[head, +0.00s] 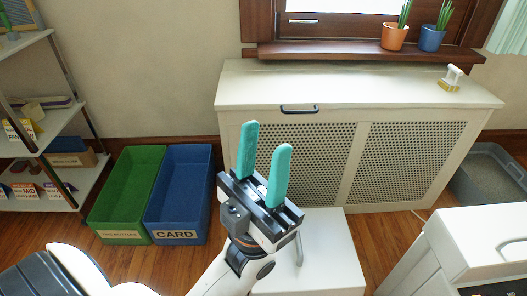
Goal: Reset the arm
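My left gripper (264,165) is in the middle of the head view, on a white and black arm that comes in from the lower left. Its two teal fingers point up and stand apart, with nothing between them. It is held in the air in front of the cream radiator cover (402,160) and above a small white stand (332,250). My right gripper is not in the head view.
A green bin (127,190) and a blue bin (180,190) labelled CARD stand on the floor at left, beside a shelf unit (75,117). Potted plants (394,36) stand on the windowsill. A white cabinet (470,240) is at lower right, and a grey bin (487,172) is behind it.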

